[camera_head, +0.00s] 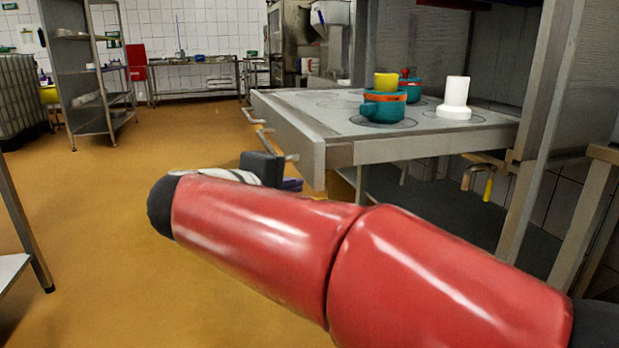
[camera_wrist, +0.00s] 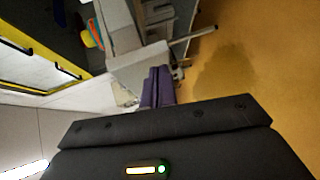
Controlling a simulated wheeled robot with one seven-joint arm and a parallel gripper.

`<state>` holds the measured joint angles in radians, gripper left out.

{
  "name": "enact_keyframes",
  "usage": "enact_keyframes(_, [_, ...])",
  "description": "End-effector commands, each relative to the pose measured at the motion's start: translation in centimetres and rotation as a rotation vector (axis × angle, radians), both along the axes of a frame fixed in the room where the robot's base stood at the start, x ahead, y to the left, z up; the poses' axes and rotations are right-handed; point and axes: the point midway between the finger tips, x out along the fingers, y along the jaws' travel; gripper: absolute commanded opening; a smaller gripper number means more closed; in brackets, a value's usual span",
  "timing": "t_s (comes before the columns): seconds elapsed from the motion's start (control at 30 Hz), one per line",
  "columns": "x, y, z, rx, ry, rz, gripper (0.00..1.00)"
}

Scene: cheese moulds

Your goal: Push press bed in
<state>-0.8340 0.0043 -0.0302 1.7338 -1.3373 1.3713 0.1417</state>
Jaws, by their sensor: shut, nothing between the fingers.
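The press bed (camera_head: 325,122) is a grey metal slab with round marks on top, sticking out from under the press frame. Its front edge faces left and carries bar handles (camera_head: 257,117). Teal and orange moulds (camera_head: 384,107), a yellow one (camera_head: 386,81) and a white one (camera_head: 455,97) stand on it. My gripper (camera_head: 291,185), with purple fingers, is low beside the bed's near front corner, partly hidden by my red arm. In the wrist view the shut, empty fingers (camera_wrist: 157,85) point toward a grey metal corner and a bar handle (camera_wrist: 194,35). I cannot tell whether they touch.
Press uprights (camera_head: 545,120) stand at the right, with a dark lower shelf (camera_head: 425,205) under the bed. A metal rack (camera_head: 83,70) stands at the back left and a steel table (camera_head: 200,62) along the far wall. The yellow-brown floor (camera_head: 110,210) to the left is clear.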

Motion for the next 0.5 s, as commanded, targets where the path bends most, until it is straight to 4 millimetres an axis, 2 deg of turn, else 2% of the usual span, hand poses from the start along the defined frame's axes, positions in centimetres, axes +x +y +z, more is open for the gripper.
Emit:
enact_keyframes(0.03, [0.3,2.2,-0.4,-0.035,-0.034,0.026,0.0])
enact_keyframes(0.1, [0.4,4.5,0.2,-0.077,-0.089,0.052,0.0])
enact_keyframes(0.2, [0.3,7.3,1.0,-0.122,-0.158,0.081,0.0])
enact_keyframes(0.27, [0.2,8.5,1.3,-0.14,-0.188,0.093,0.0])
enact_keyframes(0.37, [0.4,9.2,1.8,-0.153,-0.213,0.099,0.0])
enact_keyframes(0.5, [1.8,8.3,1.9,-0.155,-0.213,0.096,0.0])
